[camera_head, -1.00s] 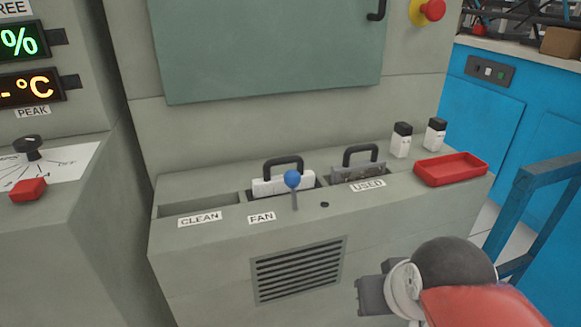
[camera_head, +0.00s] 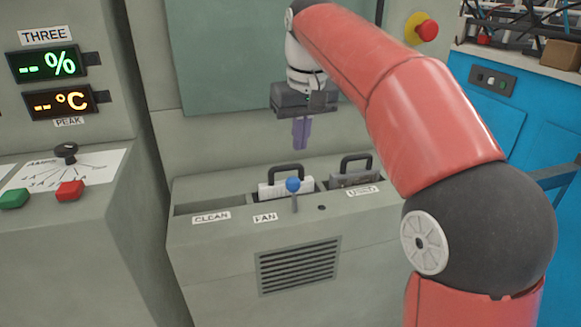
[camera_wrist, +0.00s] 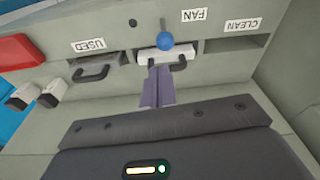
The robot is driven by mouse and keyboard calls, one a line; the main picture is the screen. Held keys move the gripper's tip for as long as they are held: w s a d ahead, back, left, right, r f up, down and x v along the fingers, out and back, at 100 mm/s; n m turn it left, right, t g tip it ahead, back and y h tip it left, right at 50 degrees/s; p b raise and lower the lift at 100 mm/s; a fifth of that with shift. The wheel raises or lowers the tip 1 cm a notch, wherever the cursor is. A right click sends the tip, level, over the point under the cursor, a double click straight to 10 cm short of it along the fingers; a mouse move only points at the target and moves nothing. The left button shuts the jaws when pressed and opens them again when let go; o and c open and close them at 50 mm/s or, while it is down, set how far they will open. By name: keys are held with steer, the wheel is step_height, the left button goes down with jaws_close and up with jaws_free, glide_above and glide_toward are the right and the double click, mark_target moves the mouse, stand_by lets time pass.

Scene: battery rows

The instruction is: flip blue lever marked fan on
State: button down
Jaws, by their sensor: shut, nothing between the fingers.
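The blue lever (camera_head: 293,186) is a blue ball on a short grey stalk, standing upright at the front edge of the grey console, right of the FAN label (camera_head: 265,217). In the wrist view the lever's blue ball (camera_wrist: 164,41) shows at the top centre, beyond my fingertips, next to the FAN label (camera_wrist: 194,15). My gripper (camera_head: 300,147) is shut and empty, pointing down above and behind the lever, apart from it. In the wrist view its purple fingers (camera_wrist: 160,72) are together, overlapping the black handle of the white filter in the picture.
A white filter (camera_head: 270,191) with a black handle sits in the slot behind the lever. A grey filter (camera_head: 352,180) sits in the USED slot. The CLEAN slot (camera_head: 209,204) is empty.

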mark_target(293, 194)
steer(key=shift+w+a+r+n+g, duration=0.15)
steer(key=shift+w+a, duration=0.3)
steer(key=shift+w+a+r+n+g, duration=0.15)
steer(key=shift+w+a, duration=0.25)
steer(key=shift+w, duration=0.05)
steer(key=f, duration=0.3)
steer(key=f+b, duration=0.1)
steer(key=f, duration=0.2)
steer(key=w+f, duration=0.1)
steer(key=f, duration=0.3)
steer(key=shift+a+b, duration=0.3)
steer(key=shift+a, duration=0.1)
steer(key=shift+s, duration=0.1)
